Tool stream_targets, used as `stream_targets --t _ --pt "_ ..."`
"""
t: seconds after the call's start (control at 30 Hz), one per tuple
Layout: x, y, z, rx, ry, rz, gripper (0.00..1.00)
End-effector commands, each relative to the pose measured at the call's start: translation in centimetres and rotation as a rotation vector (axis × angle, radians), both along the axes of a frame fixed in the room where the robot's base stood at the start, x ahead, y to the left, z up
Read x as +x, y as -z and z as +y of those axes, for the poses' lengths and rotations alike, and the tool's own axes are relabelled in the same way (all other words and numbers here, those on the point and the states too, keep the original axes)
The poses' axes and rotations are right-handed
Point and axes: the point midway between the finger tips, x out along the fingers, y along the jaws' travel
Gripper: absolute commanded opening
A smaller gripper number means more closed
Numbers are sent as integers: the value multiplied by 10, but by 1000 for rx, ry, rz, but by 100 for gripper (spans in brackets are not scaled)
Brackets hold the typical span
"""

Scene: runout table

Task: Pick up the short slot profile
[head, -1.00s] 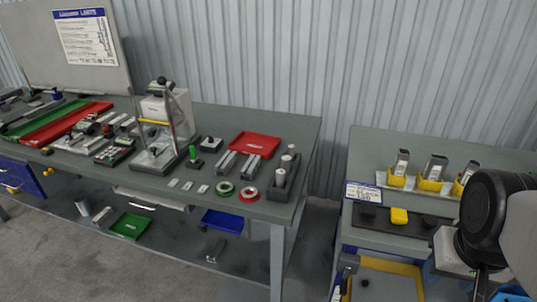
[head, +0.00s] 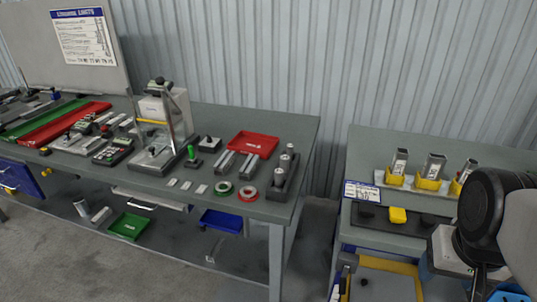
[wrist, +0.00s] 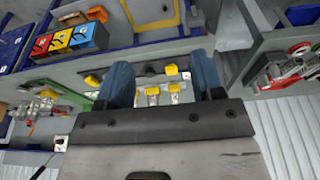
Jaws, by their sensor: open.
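Three metal profile pieces stand in yellow holders on the right bench in the head view: a left one (head: 400,161), a middle one (head: 434,166) and a right one (head: 465,171). Grey bar-like profiles (head: 226,162) also lie on the long table in front of the red tray. I cannot tell which piece is the short slot profile. My gripper (wrist: 162,85) is open in the wrist view, its two blue fingers apart with nothing held between them. The yellow holders (wrist: 152,91) show beyond the fingers, at a distance. In the head view, my fingertips are hidden.
A red tray (head: 254,144), tape rings (head: 248,193) and a black block with metal cylinders (head: 282,182) crowd the long table's right end. A gap separates the two benches.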

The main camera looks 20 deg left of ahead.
Motion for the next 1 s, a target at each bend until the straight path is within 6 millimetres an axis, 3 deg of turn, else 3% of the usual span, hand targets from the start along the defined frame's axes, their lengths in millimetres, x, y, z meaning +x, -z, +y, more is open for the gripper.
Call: stream_targets --t 0.37,0.57,0.77,1.0 --pt "1 0 0 -3 -3 0 72" --pt "13 -1 -1 -54 -58 6 72" --pt "48 -4 0 -192 -211 21 72" --pt "114 -8 13 -432 -490 34 72"
